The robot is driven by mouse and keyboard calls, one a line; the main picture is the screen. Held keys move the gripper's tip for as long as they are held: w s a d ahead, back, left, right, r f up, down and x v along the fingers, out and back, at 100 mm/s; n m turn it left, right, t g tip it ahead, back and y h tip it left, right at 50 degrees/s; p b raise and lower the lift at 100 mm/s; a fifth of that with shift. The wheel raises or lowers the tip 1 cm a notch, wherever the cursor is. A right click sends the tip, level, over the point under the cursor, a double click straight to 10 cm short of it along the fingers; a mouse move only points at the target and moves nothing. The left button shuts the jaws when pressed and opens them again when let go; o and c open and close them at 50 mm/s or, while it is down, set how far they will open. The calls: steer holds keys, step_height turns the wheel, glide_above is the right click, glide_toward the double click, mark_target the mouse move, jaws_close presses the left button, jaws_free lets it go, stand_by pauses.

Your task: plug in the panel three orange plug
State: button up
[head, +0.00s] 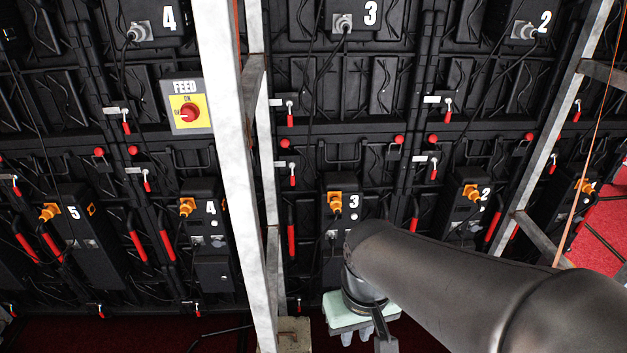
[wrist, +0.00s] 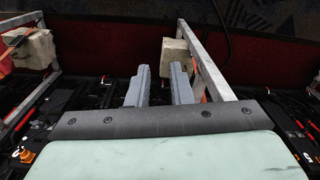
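The lower panel box marked 3 (head: 342,232) is in the middle of the head view. An orange plug (head: 335,202) shows at its upper left, beside the numeral, with a dark cable near it. I cannot tell whether this plug is fully seated or only resting at its socket. My gripper (head: 362,338) is below this box, under my arm, with its fingers pointing down in the picture. In the wrist view the two grey fingers (wrist: 160,82) are apart with nothing held between them. The gripper is well apart from the orange plug.
A pale metal upright (head: 232,180) stands left of panel three, and another (head: 540,150) to the right. Neighbouring boxes carry orange plugs, such as on panel 4 (head: 187,206) and panel 2 (head: 470,192). A yellow FEED switch (head: 188,110) is at upper left. A concrete block (wrist: 175,58) lies beyond the fingers.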

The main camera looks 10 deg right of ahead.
mark_target(337, 209)
steer(key=w+n+b, duration=0.1)
steer(key=w, duration=0.3)
steer(key=w+f+n+t+y+b, duration=0.1)
steer(key=w+n+b, duration=0.1)
steer(key=w, duration=0.3)
steer(key=w+d+f+n+b, duration=0.1)
steer(key=w+n, duration=0.1)
steer(key=w, duration=0.2)
steer(key=shift+w+f+b, duration=0.1)
steer(key=shift+w+b, duration=0.05)
steer(key=shift+b, duration=0.15)
jaws_close()
steer(key=w+d+f+n+t+y+b, duration=0.1)
steer(key=w+d+n+b, duration=0.1)
steer(key=w, duration=0.5)
steer(key=w+d+f+n+t+y+b, duration=0.1)
steer(key=w+d+f+n+t+b, duration=0.1)
steer(key=w+d+n, duration=0.2)
steer(key=w+d+f+n+t+b, duration=0.1)
steer(key=w+d, duration=0.5)
steer(key=w, duration=0.6)
steer(key=n+b, duration=0.1)
steer(key=n, duration=0.1)
steer(key=shift+w+d+f+n+t+y+b, duration=0.15)
steer(key=shift+d+f+n+t+y+b, duration=0.15)
steer(key=shift+n+t+y+b, duration=0.1)
